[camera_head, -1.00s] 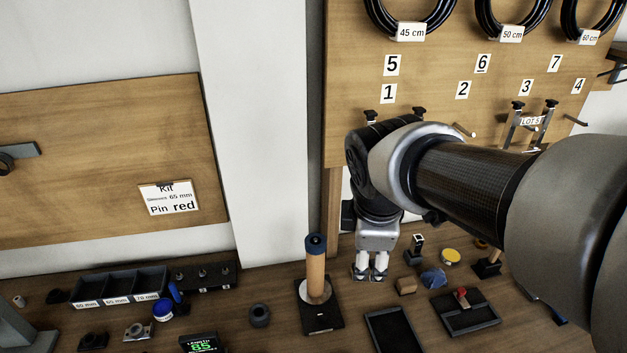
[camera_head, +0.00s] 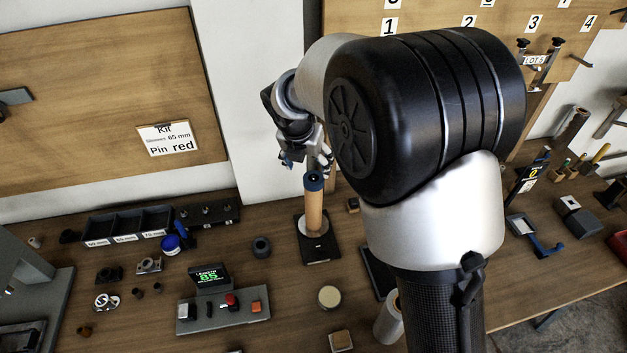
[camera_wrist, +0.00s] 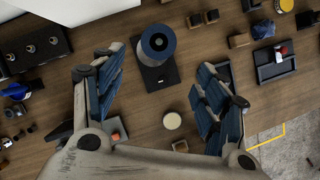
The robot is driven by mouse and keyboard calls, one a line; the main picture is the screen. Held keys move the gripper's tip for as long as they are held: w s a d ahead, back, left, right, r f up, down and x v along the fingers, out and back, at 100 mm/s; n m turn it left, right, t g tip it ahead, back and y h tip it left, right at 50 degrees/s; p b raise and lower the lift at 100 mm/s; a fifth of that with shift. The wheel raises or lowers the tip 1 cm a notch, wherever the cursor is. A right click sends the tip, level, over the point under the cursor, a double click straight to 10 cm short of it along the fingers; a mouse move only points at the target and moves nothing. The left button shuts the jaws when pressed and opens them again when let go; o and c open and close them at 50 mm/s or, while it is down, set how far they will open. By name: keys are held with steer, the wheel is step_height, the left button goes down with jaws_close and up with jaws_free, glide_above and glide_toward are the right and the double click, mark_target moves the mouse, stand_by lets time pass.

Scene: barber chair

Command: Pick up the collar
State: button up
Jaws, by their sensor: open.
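I cannot tell for sure which part is the collar. A dark blue ring (camera_head: 313,181) with a hole sits on top of an upright wooden post (camera_head: 314,211); it also shows in the wrist view (camera_wrist: 158,40). A separate dark, thick ring (camera_head: 261,247) lies on the table left of the post; I cannot make it out in the wrist view. My gripper (camera_head: 307,162) points down, just above and behind the post top in the head view. In the wrist view my gripper (camera_wrist: 158,65) has its fingers wide apart with nothing between them, and the post top appears just beyond the fingertips.
The post stands on a black base plate (camera_head: 328,250). A divided bin (camera_head: 127,222) and a display unit (camera_head: 222,305) are to the left. A cream disc (camera_head: 329,297) lies in front. A black tray (camera_wrist: 276,65) shows right in the wrist view.

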steer(key=b, duration=0.1)
glide_above(313, 180)
steer(key=s, duration=0.2)
step_height(313, 180, down, 5)
steer(key=x, duration=0.1)
steer(key=b+x, duration=0.1)
steer(key=x, duration=0.1)
steer(key=a+b+x, duration=0.1)
steer(key=x, duration=0.1)
steer(key=shift+s+f, duration=0.1)
steer(key=shift+f, duration=0.2)
steer(key=shift+r, duration=0.1)
steer(key=c, duration=1.1)
steer(key=shift+c, duration=0.2)
step_height(313, 180, up, 20)
steer(key=p, duration=0.5)
